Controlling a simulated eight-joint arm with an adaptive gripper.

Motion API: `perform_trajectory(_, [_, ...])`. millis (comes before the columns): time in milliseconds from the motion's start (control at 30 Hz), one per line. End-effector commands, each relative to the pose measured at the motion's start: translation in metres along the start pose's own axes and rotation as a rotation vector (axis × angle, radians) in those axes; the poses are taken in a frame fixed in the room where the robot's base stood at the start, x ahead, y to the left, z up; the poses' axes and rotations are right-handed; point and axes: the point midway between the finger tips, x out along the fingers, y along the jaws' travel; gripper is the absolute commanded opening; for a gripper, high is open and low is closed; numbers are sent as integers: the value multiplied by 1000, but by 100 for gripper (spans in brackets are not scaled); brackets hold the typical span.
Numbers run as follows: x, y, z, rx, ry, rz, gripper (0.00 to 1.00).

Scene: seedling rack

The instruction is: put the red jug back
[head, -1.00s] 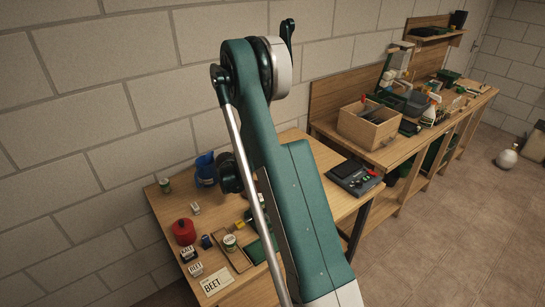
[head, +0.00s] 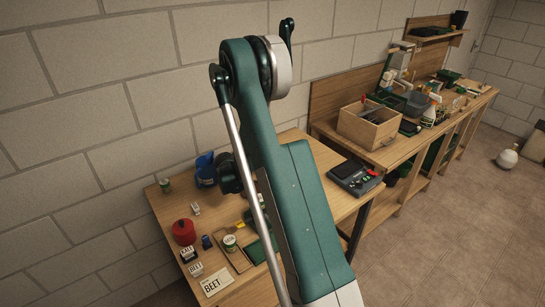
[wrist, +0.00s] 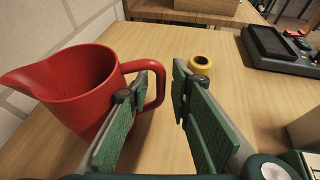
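The red jug (wrist: 72,88) stands upright on the wooden table at the left of the wrist view, its spout pointing left. Its handle (wrist: 157,88) reaches right toward my gripper (wrist: 160,92). My gripper is open, its two green-padded fingers spread apart. The left finger overlaps the jug's side and the handle loop. The outer part of the handle shows in the gap, short of the right finger. Whether the left finger touches the jug I cannot tell. In the head view my arm hides the fingers and this jug.
A yellow-and-black ring (wrist: 200,65) lies beyond the fingers. A dark scale (wrist: 278,45) is at the far right. In the head view a blue jug (head: 205,168), a red lidded container (head: 183,232) and a shallow wooden tray (head: 235,254) are on the table. The wall runs along the left.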

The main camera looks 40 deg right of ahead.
Motion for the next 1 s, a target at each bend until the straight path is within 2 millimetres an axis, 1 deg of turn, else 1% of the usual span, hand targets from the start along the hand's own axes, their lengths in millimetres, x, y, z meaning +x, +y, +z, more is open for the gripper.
perform_trajectory(167, [-23, 0, 0, -2, 0, 2, 21])
perform_trajectory(400, [-62, 0, 0, -1, 0, 2, 21])
perform_trajectory(600, [-92, 0, 0, -1, 0, 1, 21])
perform_trajectory(800, [-110, 1, 0, 0, 0, 1, 21])
perform_trajectory(1000, [-115, 0, 0, 0, 0, 0, 21])
